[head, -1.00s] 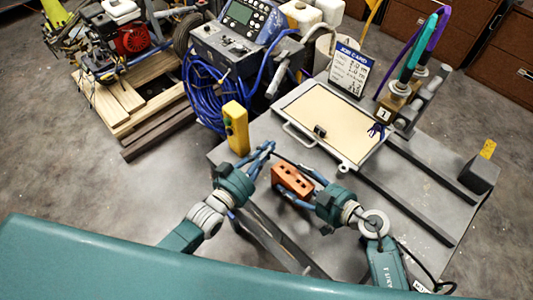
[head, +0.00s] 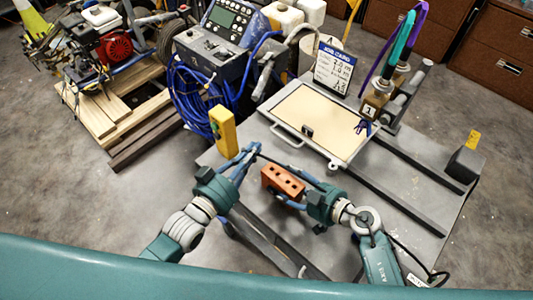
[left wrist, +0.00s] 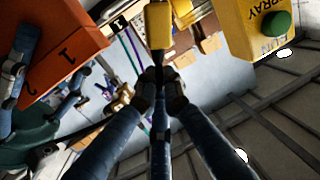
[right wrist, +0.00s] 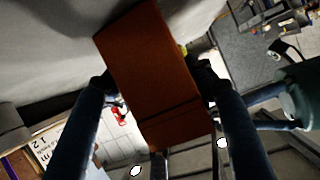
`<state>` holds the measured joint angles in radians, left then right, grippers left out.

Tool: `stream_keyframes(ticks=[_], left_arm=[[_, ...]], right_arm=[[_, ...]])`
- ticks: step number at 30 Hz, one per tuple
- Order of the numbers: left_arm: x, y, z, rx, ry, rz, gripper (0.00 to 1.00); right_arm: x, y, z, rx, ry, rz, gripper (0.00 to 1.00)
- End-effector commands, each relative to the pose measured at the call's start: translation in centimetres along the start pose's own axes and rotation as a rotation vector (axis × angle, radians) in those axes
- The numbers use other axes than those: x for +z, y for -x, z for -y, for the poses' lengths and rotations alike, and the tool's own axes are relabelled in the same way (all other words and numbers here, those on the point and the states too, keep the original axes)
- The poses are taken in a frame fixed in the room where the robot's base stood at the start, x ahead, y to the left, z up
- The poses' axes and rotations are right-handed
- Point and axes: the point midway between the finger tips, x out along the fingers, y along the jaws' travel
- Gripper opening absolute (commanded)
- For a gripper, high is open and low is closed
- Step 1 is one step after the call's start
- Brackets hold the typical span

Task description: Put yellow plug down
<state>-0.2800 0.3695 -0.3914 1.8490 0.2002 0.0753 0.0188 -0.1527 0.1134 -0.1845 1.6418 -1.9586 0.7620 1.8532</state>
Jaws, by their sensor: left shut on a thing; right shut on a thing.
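My left gripper (head: 251,152) is shut on the dark stem of the yellow plug (left wrist: 159,25). In the left wrist view the plug's yellow end sticks out beyond the fingertips (left wrist: 160,84). In the head view the plug's yellow part cannot be made out at the fingertips; a black cable runs from there to the right. The block fills the middle of the right wrist view (right wrist: 155,75), between both fingers. Both grippers are above the grey table (head: 340,225), close together.
A yellow box (head: 222,128) with a green button stands just beyond my left gripper. A dark block with a yellow top (head: 465,160) stands at right.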

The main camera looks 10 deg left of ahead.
Motion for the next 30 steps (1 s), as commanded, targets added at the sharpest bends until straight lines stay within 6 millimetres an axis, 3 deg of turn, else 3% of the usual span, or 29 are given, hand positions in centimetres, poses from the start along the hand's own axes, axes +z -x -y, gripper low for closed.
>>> stream_keyframes(ticks=[3,15,28,30], left_arm=[[1.9,-0.2,0.0,0.0,0.0,0.0,0.0],[6.6,-0.4,0.0,0.0,-0.001,-0.001,0.0],[7.3,-0.5,0.0,0.0,-0.001,-0.002,0.0],[7.3,-0.5,0.0,0.0,-0.001,-0.002,0.19]], right_arm=[[-0.1,0.0,0.0,0.0,0.001,0.0,0.12],[0.0,0.0,0.0,0.0,0.001,0.0,0.12],[0.0,0.0,0.0,0.0,0.001,0.0,0.12],[0.0,0.0,0.0,0.0,0.001,0.0,0.12]])
